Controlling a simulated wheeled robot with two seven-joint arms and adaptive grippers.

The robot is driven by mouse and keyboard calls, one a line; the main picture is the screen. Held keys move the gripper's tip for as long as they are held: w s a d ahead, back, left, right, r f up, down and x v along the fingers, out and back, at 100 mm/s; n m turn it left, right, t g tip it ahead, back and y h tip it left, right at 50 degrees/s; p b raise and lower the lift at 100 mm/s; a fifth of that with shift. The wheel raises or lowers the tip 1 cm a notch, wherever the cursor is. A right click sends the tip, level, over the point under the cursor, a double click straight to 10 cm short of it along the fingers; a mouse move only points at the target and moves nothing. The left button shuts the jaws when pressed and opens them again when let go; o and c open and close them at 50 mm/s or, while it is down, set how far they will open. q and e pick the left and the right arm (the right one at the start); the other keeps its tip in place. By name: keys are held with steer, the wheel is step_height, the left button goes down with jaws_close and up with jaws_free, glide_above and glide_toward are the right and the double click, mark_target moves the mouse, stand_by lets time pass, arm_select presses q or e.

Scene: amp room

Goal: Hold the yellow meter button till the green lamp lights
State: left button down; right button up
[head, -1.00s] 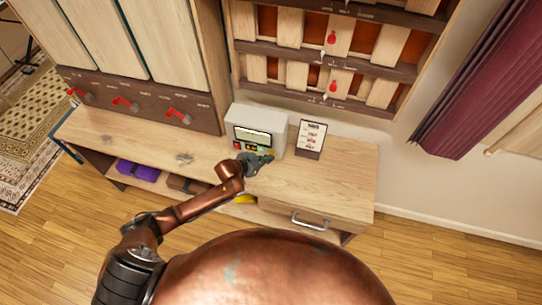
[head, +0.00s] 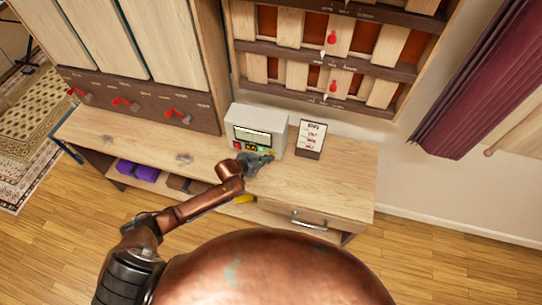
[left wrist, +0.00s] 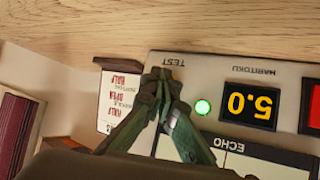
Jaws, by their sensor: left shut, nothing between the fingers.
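The meter (head: 257,122), a pale grey box with a wide screen, stands on the bench against the wall. My left gripper (head: 268,158) is shut and empty at the right part of its front. In the left wrist view, the meter face (left wrist: 215,68) appears upside down. The closed fingertips (left wrist: 160,78) lie over the face beside the TEST label and hide what is beneath them. I cannot see the yellow button or whether the fingers touch it. The green lamp (left wrist: 203,107) next to them glows bright green. The amber display (left wrist: 249,106) reads 5.0. My right gripper is not in view.
A printed card (head: 311,139) stands right of the meter. The wooden bench top (head: 325,180) is clear there, above a drawer with a metal handle (head: 309,223). A panel with red levers (head: 125,103) is at the left, and slatted racks (head: 335,50) rise behind.

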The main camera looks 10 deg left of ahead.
arm_select(q)
steer(key=shift+s+r, duration=0.1)
steer(key=shift+s+p, duration=0.6)
steer(key=shift+p, duration=0.1)
steer(key=shift+s, duration=0.25)
steer(key=s+p, duration=0.2)
steer(key=s, duration=0.1)
steer(key=shift+a, duration=0.1)
steer(key=shift+s+p, duration=0.75)
steer(key=shift+s, duration=0.25)
